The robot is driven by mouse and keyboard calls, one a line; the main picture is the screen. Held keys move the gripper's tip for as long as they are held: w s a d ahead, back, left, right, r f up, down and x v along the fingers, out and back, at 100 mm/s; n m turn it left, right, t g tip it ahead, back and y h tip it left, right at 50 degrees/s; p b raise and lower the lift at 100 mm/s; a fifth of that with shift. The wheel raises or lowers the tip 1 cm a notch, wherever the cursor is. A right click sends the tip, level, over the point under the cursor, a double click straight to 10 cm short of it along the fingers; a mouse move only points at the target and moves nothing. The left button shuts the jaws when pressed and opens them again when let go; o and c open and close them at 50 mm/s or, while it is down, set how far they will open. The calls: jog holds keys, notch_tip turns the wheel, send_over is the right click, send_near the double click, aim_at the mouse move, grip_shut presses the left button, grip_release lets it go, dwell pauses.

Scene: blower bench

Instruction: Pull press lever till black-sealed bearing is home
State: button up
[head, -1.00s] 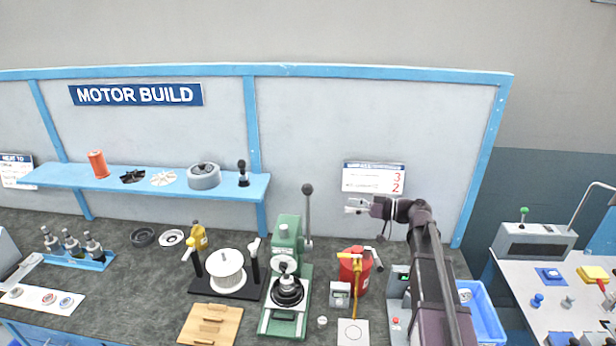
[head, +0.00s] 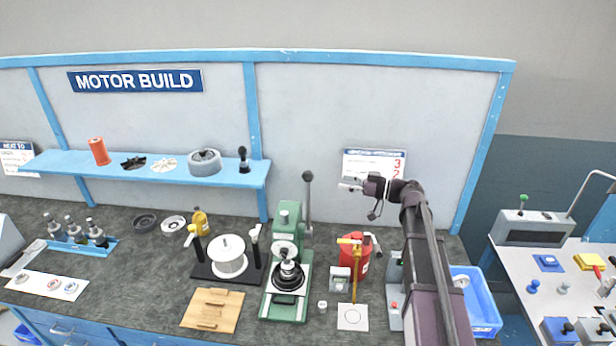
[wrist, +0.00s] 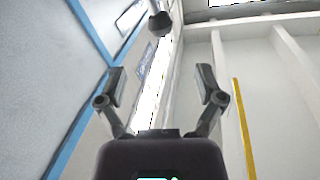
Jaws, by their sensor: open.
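The green arbor press (head: 287,265) stands on the bench. Its lever (head: 308,205) points straight up and ends in a dark ball knob (head: 307,176). A dark round part with a light metal centre (head: 289,277) sits under the press ram; I cannot make out the black-sealed bearing itself. My gripper (head: 345,184) is open and empty, right of the knob and apart from it. In the wrist view my open fingers (wrist: 162,90) frame empty space, with the ball knob (wrist: 160,24) beyond them near the top.
A wooden block (head: 211,310) lies in front. The blue shelf (head: 120,176) is behind left.

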aim_at(307, 176)
jog(key=x, duration=1.1)
jog(key=shift+a, duration=0.2)
jog(key=shift+c, duration=0.2)
grip_shut()
